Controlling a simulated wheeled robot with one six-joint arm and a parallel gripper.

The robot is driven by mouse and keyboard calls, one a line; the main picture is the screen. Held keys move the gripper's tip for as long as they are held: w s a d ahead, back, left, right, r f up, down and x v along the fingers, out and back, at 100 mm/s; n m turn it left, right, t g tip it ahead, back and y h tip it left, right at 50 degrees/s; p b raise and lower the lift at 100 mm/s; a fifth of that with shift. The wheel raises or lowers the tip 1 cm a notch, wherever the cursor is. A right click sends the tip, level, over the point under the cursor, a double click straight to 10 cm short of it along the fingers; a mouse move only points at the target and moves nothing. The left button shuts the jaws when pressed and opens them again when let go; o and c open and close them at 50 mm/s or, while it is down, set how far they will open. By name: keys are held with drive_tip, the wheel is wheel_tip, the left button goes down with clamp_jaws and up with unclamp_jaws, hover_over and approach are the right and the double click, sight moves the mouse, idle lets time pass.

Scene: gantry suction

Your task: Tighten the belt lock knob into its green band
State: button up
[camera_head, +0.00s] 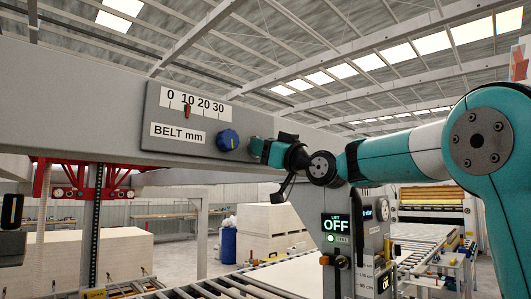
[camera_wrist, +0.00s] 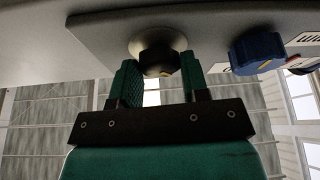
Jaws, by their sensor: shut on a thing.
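The belt lock knob (camera_wrist: 157,48) is a round dark knob with a brass-coloured end on the grey panel, at top centre of the wrist view. My gripper (camera_wrist: 160,72) is shut on it, one green finger on each side. In the head view my gripper (camera_head: 262,149) is at the right end of the BELT mm panel (camera_head: 152,115) and hides the lock knob. A blue knob (camera_head: 228,140) sits just left of it; in the wrist view this blue knob (camera_wrist: 257,52) is to the right, apart from my fingers. I cannot make out the green band.
The BELT scale (camera_head: 196,103) has a red pointer near 10. The panel is on a long grey beam (camera_head: 65,70). Below right stands a control post with a LIFT OFF display (camera_head: 336,223). A roller conveyor (camera_head: 270,278) runs underneath.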

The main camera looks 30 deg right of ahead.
drive_tip(key=shift+m+h, duration=0.3)
drive_tip(key=shift+m, duration=0.4)
drive_tip(key=o, duration=0.9)
drive_tip(key=shift+f+b+v, duration=0.2)
drive_tip(key=shift+b+v, duration=5.25)
drive_tip(key=shift+v, duration=3.25)
